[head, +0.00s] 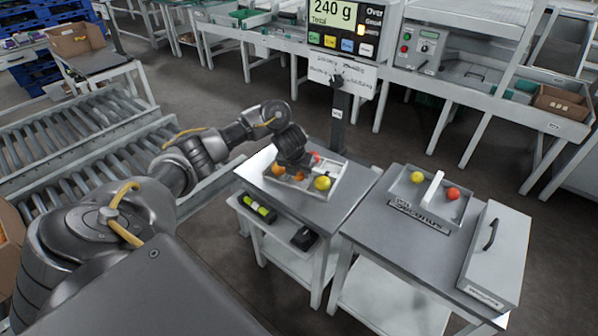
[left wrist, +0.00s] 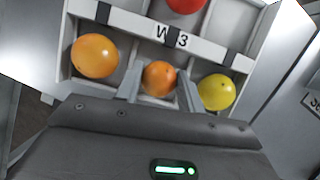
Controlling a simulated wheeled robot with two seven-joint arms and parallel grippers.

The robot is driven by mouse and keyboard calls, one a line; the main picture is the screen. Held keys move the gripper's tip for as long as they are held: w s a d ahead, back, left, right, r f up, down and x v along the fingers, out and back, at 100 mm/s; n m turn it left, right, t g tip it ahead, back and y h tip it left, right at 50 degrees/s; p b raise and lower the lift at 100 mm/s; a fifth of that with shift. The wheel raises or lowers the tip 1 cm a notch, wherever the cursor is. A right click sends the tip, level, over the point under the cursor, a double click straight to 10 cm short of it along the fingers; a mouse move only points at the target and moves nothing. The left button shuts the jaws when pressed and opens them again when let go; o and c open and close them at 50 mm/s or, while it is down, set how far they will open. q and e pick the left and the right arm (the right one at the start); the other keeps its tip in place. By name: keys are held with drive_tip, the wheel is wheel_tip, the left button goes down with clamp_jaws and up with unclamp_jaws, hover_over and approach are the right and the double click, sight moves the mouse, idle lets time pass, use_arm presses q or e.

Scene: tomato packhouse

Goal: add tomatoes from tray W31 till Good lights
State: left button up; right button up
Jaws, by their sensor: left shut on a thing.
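The white compartment tray (head: 328,192) sits on the left steel table, its label reading "W 3" with the rest unclear in the left wrist view (left wrist: 208,48). It has a large orange tomato (left wrist: 95,56), a yellow tomato (left wrist: 216,92) and a red tomato (left wrist: 185,4). My left gripper (head: 297,170) reaches down at the tray, its fingers shut around a smaller orange tomato (left wrist: 159,78) in the near middle; whether that is lifted is unclear. The scale display (head: 337,12) reads 240 g; beside it are Over, Good and a lower lamp, which looks amber. My right gripper is out of view.
On the right table stand a grey "Seconds" tray (head: 408,190) with a divider, a yellow and a red tomato, and a lidded box (head: 494,255) with a black handle. The scale's post (head: 338,128) rises behind the left table. Roller conveyors (head: 85,140) lie left.

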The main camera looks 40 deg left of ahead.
use_arm(q)
drive_tip(key=shift+f+b, duration=0.3)
drive_tip(key=shift+f, duration=0.15)
idle(0.6)
drive_tip(key=o, duration=0.8)
drive_tip(key=c, duration=0.3)
